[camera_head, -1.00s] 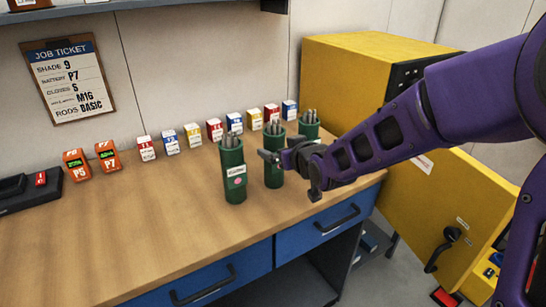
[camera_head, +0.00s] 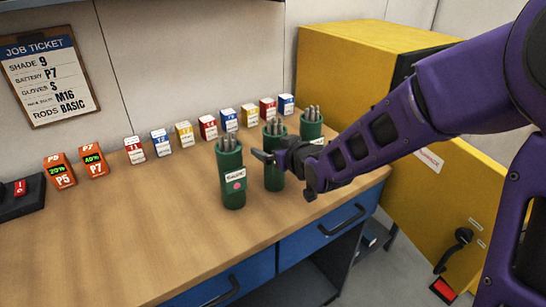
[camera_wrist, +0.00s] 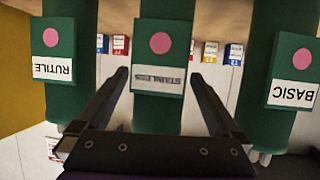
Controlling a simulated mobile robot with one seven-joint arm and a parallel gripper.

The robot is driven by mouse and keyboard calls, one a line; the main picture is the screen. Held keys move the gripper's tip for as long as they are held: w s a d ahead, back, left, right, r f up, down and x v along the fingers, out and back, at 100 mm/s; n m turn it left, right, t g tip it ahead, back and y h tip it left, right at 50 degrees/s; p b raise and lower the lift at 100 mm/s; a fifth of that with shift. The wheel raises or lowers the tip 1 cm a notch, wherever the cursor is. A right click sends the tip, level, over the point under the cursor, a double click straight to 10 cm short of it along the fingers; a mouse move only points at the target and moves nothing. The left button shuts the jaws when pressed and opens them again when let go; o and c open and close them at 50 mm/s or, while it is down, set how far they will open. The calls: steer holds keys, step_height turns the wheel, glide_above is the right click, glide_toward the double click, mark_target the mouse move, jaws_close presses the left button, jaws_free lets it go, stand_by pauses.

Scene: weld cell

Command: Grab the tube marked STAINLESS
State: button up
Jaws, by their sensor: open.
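Three dark green tubes with rods in them stand upright on the bench. The STAINLESS tube (camera_wrist: 163,50) is the middle one in the wrist view, its label upside down; it is also the middle tube in the head view (camera_head: 273,172), partly covered by my gripper. The BASIC tube (camera_wrist: 293,55) is on the right in the wrist view and nearest left in the head view (camera_head: 232,180). The RUTILE tube (camera_wrist: 55,45) is on the other side, far right in the head view (camera_head: 311,127). My gripper (camera_wrist: 159,78) is open, its fingertips at either side of the STAINLESS tube; contact is unclear.
Small numbered boxes (camera_head: 184,134) stand in a row along the wall behind the tubes. Two orange batteries (camera_head: 93,160) sit at the left of the wooden bench (camera_head: 130,230). A yellow cabinet (camera_head: 345,75) stands to the right. The bench's front left is clear.

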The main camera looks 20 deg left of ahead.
steer(key=shift+c, duration=0.3)
jaws_close()
steer(key=shift+r, duration=0.2)
